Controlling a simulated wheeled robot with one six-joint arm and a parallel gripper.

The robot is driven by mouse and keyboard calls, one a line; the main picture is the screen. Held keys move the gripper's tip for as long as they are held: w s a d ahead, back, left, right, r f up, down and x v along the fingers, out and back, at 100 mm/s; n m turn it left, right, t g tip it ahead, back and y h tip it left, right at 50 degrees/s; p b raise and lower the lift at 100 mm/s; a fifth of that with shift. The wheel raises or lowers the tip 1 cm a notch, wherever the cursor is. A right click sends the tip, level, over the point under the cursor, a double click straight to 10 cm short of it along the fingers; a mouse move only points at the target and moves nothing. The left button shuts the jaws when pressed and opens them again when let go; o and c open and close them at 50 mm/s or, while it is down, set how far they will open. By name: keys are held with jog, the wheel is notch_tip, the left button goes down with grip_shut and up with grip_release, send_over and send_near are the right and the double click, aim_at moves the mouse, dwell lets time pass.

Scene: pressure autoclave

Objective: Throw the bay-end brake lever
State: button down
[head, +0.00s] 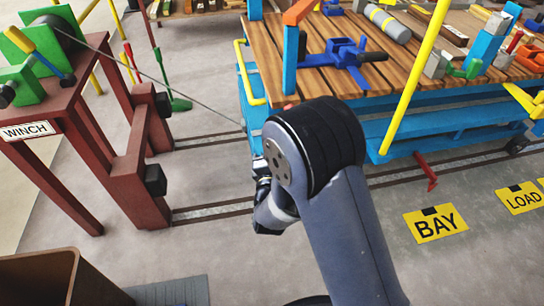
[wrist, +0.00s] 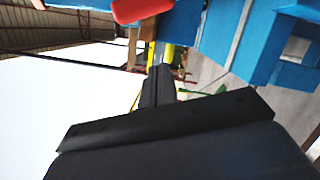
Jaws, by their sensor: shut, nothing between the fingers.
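No lever is labelled as the brake, so I cannot tell for sure which one it is. A red lever (head: 427,172) hangs low under the blue cart's near side, close to the BAY floor sign. A thin green upright (head: 160,70) stands on the floor by the rails at left. My gripper shows in the wrist view (wrist: 157,85) as dark fingers, shut and empty. In the head view my forearm and wrist hide most of it, beside the cart's left end. A red rounded part (wrist: 140,9) shows at the top of the wrist view, apart from the fingers.
The blue cart (head: 450,135) with a wooden deck stands on floor rails (head: 205,213). A cable runs from the red winch stand (head: 75,100) at left to the cart. A brown box (head: 50,280) sits front left. Floor around the BAY sign (head: 436,224) is clear.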

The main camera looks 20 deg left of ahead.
jog(key=w+d+r+b, duration=0.1)
jog(key=w+r, duration=0.1)
jog(key=w, duration=0.4)
jog(key=shift+d, duration=0.4)
jog(key=shift+r, duration=0.1)
jog(key=w+d+r+m+g+b, duration=0.1)
jog(key=w+d+m, duration=0.3)
jog(key=d, duration=0.5)
jog(key=w+d+r+m+g+h+b, duration=0.1)
jog(key=w+d+m+b, duration=0.2)
jog(key=d, duration=0.7)
jog(key=shift+w+d+r+m, duration=0.3)
jog(key=shift+w+m, duration=0.7)
jog(key=shift+w, duration=1.4)
